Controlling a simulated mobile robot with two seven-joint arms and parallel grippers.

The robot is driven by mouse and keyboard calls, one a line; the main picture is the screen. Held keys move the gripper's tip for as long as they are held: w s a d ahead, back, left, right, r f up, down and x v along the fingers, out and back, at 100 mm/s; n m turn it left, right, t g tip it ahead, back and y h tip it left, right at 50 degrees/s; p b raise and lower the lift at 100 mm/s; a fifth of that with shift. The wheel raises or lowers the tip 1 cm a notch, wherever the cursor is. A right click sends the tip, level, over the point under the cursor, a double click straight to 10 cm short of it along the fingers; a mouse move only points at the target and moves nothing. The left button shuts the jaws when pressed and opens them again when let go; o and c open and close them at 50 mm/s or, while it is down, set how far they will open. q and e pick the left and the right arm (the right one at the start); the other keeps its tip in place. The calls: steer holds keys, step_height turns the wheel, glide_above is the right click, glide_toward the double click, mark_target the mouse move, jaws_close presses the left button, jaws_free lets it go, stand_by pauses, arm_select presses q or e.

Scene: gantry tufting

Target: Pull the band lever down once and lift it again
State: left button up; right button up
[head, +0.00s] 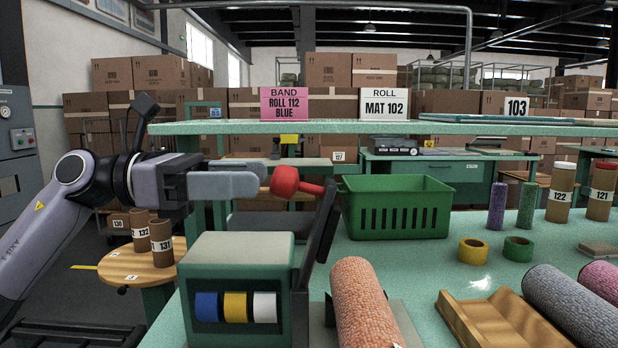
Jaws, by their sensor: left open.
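The band lever has a red knob (285,181) and a short red stem leading to a dark upright arm (322,222). It is raised above the green band dispenser (238,262), which shows blue, yellow and white bands in its front window. My left gripper (260,176) comes in from the left at knob height. It is open, with its fingertips just left of the knob; I cannot tell if they touch it. My right gripper is not in view. A pink sign (284,104) reads "BAND ROLL 112 BLUE".
An orange speckled roll (364,300) lies right of the dispenser. A green basket (398,208) stands behind, and a wooden cradle (497,322) is at the right. A green shelf (350,127) runs above. A round wooden table (128,268) with small rolls stands left.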

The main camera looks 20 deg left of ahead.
mark_target(291, 176)
arm_select(q)
steer(key=p+x, duration=0.1)
steer(key=x, duration=0.5)
steer(key=shift+r, duration=0.1)
steer(key=shift+w+d, duration=0.1)
steer(key=shift+d, duration=0.4)
steer(key=shift+c, duration=0.3)
